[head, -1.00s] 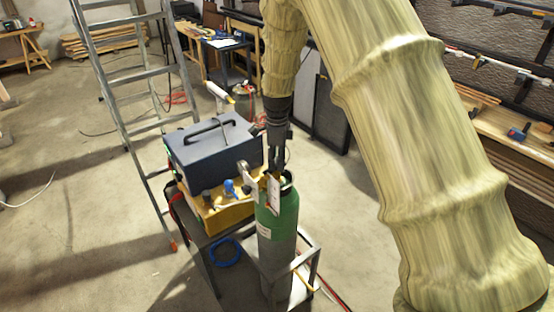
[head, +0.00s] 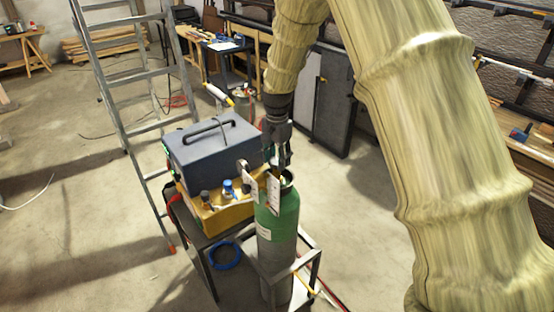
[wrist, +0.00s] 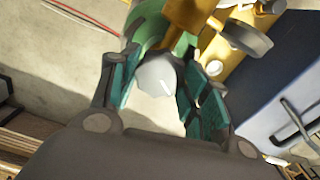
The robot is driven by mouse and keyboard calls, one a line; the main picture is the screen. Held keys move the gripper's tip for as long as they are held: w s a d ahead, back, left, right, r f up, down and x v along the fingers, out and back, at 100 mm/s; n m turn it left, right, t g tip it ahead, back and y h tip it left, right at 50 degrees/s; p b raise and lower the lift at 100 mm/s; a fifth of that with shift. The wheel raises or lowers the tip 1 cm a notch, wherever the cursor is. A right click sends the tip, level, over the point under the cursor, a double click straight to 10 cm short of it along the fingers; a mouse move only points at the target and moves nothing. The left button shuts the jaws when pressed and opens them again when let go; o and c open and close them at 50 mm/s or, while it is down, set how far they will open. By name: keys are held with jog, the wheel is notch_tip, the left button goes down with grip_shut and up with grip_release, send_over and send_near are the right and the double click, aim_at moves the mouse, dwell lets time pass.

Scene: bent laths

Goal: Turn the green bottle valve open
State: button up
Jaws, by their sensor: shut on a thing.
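The green bottle (head: 281,222) stands upright on a small metal cart, with a green upper part and a grey lower part. My gripper (head: 282,170) is directly above its top, pointing down. In the wrist view, the pale grey valve knob (wrist: 157,76) sits between the two teal-padded fingers of my gripper (wrist: 158,92), which is shut on it. A brass valve body (wrist: 190,14) and the bottle's green shoulder (wrist: 147,22) show behind the knob. White tags (head: 273,192) hang by the bottle top. The knob is hard to make out in the head view.
A dark blue-grey machine with a handle (head: 213,150) stands on a yellow unit (head: 222,216), close to the left of the bottle. A blue hose coil (head: 224,255) lies below on the cart (head: 308,262). A ladder (head: 130,95) stands at left. Floor on the right is open.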

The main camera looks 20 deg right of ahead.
aim_at(277, 160)
jog(key=n+b, duration=0.1)
jog(key=n, duration=1.1)
jog(key=shift+n, duration=0.3)
dwell(0.4)
jog(key=o, duration=1)
notch_tip(277, 160, up, 12)
dwell(0.3)
